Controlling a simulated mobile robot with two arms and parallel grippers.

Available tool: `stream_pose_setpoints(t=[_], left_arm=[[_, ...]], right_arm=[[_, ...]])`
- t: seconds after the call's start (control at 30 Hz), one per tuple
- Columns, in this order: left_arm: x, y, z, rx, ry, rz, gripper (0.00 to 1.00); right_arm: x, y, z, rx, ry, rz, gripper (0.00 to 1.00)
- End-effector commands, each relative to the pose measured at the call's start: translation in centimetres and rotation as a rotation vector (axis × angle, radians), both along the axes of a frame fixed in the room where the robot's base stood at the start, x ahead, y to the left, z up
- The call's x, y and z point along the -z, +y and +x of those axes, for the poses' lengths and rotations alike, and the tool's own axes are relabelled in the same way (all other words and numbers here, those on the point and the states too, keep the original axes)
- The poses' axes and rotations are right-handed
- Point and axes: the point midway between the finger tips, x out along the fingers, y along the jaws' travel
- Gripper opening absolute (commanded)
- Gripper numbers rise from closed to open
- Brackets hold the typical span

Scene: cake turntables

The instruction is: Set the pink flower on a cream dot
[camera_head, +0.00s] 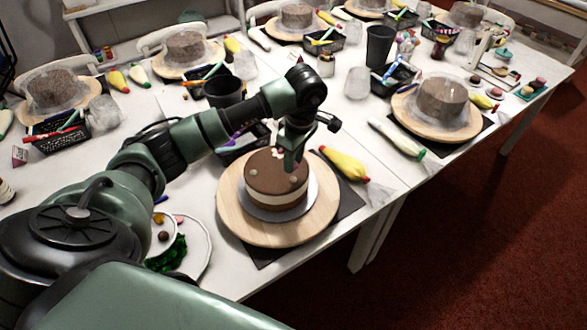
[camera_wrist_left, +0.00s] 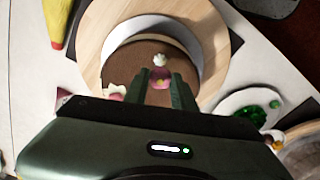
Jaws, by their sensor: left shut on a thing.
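The brown and cream layered cake (camera_head: 275,192) sits on a board on the round wooden turntable (camera_head: 235,225). My left gripper (camera_head: 291,165) reaches down over the cake top. A cream dot (camera_wrist_left: 159,60) lies just beyond the flower. Another pale and pink decoration (camera_wrist_left: 115,93) is left of the fingers. Cream dots (camera_head: 253,173) also show on the cake in the head view. The exact gap between flower and cake cannot be told.
A yellow piping bag (camera_head: 345,165) lies right of the turntable. A white plate (camera_head: 198,250) with green decorations is at the left. A black cup (camera_head: 224,92) and a dark basket (camera_head: 238,147) stand behind. Other turntables fill the far tables.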

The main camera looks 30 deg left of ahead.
Motion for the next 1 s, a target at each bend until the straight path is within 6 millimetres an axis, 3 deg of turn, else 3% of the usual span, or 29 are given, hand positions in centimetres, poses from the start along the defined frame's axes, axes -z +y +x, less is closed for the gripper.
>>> stream_pose_setpoints(t=[0.4,0.8,0.83,0.9,1.0], left_arm=[[4.7,-0.1,0.0,0.0,0.001,-0.001,0.0],[5.4,0.0,0.0,0.001,-0.001,0.0,0.0],[5.3,0.0,0.0,0.001,-0.001,0.0,0.31],[5.3,0.0,0.0,0.001,-0.001,0.0,0.47],[5.2,0.0,0.0,0.001,-0.001,0.0,0.47]], right_arm=[[-1.3,-0.1,-0.1,0.0,0.002,0.0,0.47],[-0.8,0.0,-0.1,0.001,0.002,0.0,0.47],[-0.9,0.0,-0.1,0.001,0.002,0.0,0.47],[-1.0,0.0,-0.1,0.001,0.002,0.0,0.47],[-1.0,0.0,-0.1,0.001,0.002,0.0,0.47]])
